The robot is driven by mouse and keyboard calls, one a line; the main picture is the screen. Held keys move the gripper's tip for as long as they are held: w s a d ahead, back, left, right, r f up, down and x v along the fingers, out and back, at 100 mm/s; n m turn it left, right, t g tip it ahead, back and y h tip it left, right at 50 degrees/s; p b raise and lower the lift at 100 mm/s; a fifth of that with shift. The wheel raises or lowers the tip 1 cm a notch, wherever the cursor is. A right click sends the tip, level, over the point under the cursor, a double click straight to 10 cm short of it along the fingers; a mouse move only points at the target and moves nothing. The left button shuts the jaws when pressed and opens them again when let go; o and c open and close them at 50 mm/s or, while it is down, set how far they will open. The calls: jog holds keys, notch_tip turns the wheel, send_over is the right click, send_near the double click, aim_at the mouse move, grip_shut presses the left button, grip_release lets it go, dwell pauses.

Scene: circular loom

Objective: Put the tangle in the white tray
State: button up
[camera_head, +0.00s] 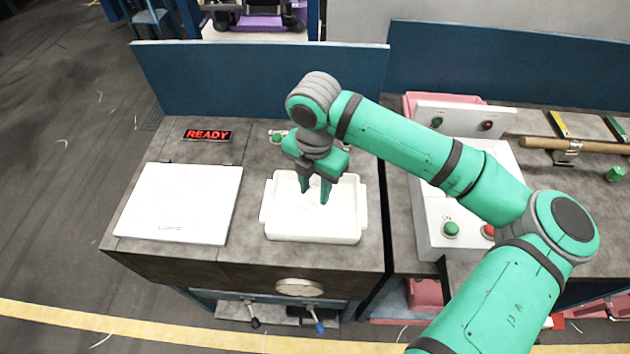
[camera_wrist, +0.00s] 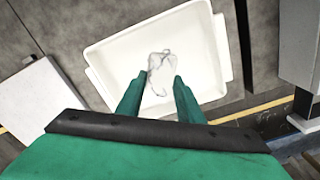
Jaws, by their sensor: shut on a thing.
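The white tray (camera_head: 283,228) stands on the grey bench top, in the middle of the head view. It also shows in the wrist view (camera_wrist: 100,58), below my fingers. The tangle (camera_wrist: 160,72) is a small pale, whitish clump of thread at my fingertips in the wrist view. My gripper (camera_head: 315,200) points down over the tray and is shut on the tangle. The tangle is seen against the tray floor, and I cannot tell whether it touches it. In the head view the tangle is too pale to make out clearly.
A white lid or panel (camera_head: 180,203) lies left of the tray. A READY sign (camera_head: 207,135) is behind it. A blue wall (camera_head: 260,80) closes the back. A control box with a green button (camera_head: 451,229) stands on the right.

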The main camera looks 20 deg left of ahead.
aim_at(315, 194)
notch_tip(315, 194, down, 3)
jog(key=shift+s+r, duration=0.1)
jog(key=shift+r, duration=0.05)
jog(key=shift+f, duration=0.9)
jog(key=shift+f, duration=0.4)
jog(key=o, duration=1.2)
notch_tip(315, 194, up, 11)
jog(key=shift+f, duration=0.1)
